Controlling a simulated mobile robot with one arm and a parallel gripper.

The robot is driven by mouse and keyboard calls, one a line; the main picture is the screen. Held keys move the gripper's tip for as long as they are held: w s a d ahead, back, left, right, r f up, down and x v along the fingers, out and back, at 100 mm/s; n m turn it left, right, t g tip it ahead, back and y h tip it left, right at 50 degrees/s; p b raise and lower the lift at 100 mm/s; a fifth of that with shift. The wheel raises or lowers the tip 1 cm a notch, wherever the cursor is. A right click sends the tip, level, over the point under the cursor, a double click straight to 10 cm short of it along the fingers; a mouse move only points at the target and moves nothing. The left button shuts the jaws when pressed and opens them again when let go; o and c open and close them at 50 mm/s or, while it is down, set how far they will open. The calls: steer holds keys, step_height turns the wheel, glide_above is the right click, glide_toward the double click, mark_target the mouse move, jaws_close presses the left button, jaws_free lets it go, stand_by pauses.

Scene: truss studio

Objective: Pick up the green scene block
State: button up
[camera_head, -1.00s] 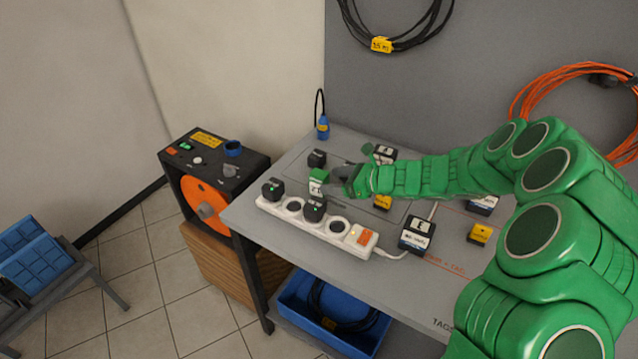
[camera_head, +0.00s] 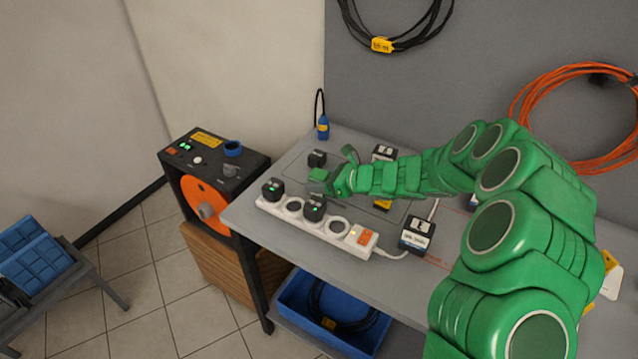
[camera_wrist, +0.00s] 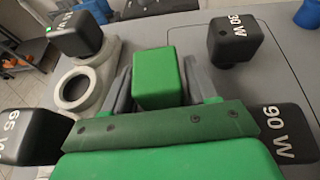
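The green scene block (camera_head: 318,175) is on the grey table just behind the white power strip, partly hidden by my gripper (camera_head: 338,179) in the head view. In the wrist view the green block (camera_wrist: 155,78) lies between the two grey fingers of my gripper (camera_wrist: 160,82). One finger is on each side of it, with narrow gaps seeming to remain, so the fingers look open around it. Whether a fingertip touches the block is hard to tell.
The white power strip (camera_head: 341,229) holds black plugs (camera_head: 273,189) close by. A white-labelled block (camera_head: 417,235) stands at the right.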

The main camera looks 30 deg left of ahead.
steer(key=c, duration=0.8)
steer(key=shift+o, duration=0.2)
steer(key=shift+r, duration=0.15)
